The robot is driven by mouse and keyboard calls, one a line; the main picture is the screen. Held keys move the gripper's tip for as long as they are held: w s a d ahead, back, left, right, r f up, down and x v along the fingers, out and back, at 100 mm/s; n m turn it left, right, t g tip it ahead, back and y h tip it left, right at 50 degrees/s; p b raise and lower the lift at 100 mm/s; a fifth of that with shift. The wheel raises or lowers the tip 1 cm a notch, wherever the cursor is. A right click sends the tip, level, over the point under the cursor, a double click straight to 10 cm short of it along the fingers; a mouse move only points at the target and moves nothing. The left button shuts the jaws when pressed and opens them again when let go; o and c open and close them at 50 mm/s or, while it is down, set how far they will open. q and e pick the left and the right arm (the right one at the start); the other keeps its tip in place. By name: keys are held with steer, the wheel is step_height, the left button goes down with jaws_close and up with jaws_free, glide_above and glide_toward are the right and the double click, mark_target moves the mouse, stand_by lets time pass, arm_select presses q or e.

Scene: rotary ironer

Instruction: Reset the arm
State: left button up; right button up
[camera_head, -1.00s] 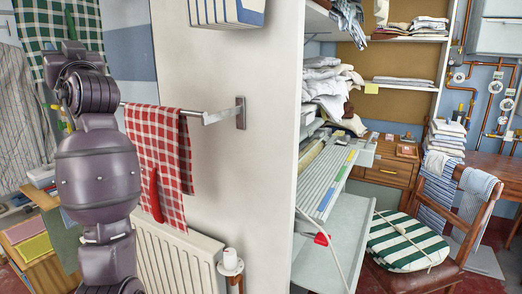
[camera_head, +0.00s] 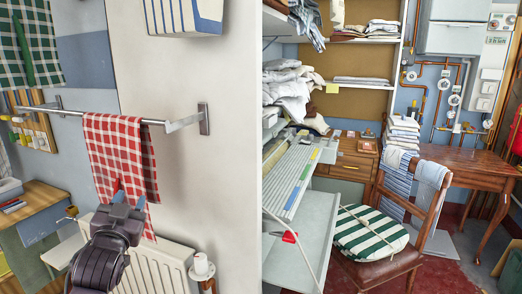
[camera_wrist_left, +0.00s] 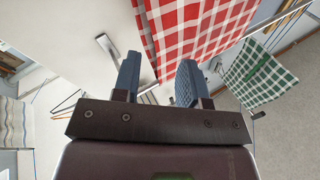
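My left arm comes up from the bottom left of the head view. Its gripper (camera_head: 129,196) is in front of the lower part of a red-and-white checked cloth (camera_head: 115,145), which hangs over a wall rail (camera_head: 150,121). My right gripper is in neither view.
A white radiator (camera_head: 160,262) is below the cloth, with a valve (camera_head: 201,267) at its right. Right of the wall edge stand the ironer (camera_head: 298,172), a chair with a striped cushion (camera_head: 370,232) and a wooden table (camera_head: 470,165). A green checked cloth (camera_head: 28,60) hangs upper left.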

arm_select(q)
steer(key=s+d+f+g+h, duration=0.2)
steer(key=s+f, duration=0.4)
steer(key=f, duration=0.6)
steer(key=s+f+n+g+p, duration=0.1)
steer(key=s+f+g, duration=0.2)
steer(key=s+f, duration=0.8)
steer(key=s+f+g, duration=0.4)
steer(key=s+f, duration=0.7)
steer(key=s, duration=0.6)
steer(key=shift+s+d+f+n+p, duration=0.15)
steer(key=shift+s+f+n+p, duration=0.1)
steer(key=shift+f+n+p, duration=0.15)
